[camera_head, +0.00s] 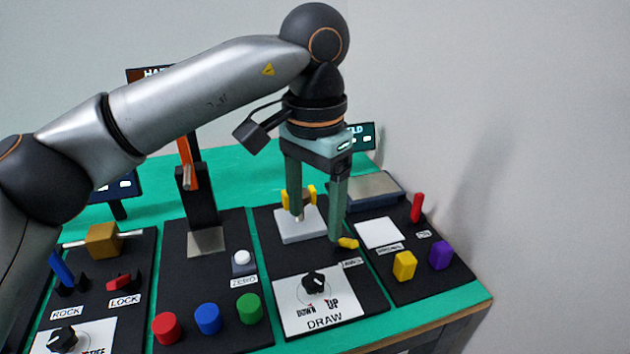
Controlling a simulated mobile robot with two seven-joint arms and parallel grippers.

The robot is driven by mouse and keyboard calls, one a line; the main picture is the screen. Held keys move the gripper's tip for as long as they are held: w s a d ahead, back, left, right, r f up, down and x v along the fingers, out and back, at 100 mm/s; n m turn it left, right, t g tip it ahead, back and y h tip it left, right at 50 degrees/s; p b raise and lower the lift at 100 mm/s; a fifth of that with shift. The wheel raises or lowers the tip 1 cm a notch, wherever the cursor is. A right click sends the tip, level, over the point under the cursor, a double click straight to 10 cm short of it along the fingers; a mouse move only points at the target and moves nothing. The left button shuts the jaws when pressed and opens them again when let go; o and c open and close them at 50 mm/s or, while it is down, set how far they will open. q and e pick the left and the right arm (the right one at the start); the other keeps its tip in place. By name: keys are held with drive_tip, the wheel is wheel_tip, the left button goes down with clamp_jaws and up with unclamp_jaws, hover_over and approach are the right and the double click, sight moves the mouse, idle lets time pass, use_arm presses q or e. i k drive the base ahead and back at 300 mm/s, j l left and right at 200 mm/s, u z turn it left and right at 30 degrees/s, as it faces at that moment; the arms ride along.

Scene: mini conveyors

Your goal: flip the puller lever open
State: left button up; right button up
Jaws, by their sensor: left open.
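My left gripper (316,229) reaches down over the black panel with the DRAW dial. Its two green fingers are spread apart, with nothing seen between their tips. A grey block (297,229) with yellow jaw-like parts (311,192) on top stands behind and beside the fingers, partly hidden by them. A small yellow lever (348,243) lies low on the same panel, just right of the right fingertip, above a small label that is hard to read. I cannot tell whether the fingertip touches it. No part is clearly marked as the puller. My right gripper is not in view.
The DRAW dial (314,282) is in front of the gripper. Red (166,328), blue (208,319) and green (249,308) buttons are on the panel to the left. A yellow block (404,265), a purple block (441,255) and a red lever (417,207) stand to the right.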

sight(346, 243)
drive_tip(key=k, duration=1)
